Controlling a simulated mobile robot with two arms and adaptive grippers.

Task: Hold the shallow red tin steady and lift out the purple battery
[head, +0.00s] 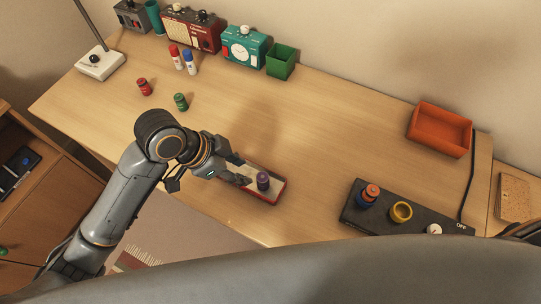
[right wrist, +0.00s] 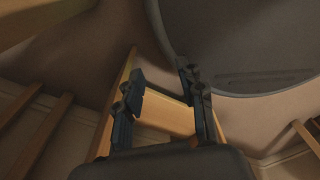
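The shallow red tin (head: 264,199), pale inside, lies near the table's front edge in the head view. The purple battery (head: 263,181) stands upright in it, towards its right part. My left gripper (head: 243,170) is at the tin's left end, its fingers apart, one reaching over the tin. I cannot tell whether they touch it. My right gripper (right wrist: 160,100) shows in the right wrist view with its fingers apart and nothing between them; the tin and battery are not in that view.
A dark panel (head: 385,222) with an orange-blue piece (head: 369,194), a yellow ring (head: 401,211) and a white knob stands right of the tin. An orange tray (head: 440,130) is at the back right. Red (head: 144,87) and green (head: 181,101) batteries stand at the left. The table's middle is clear.

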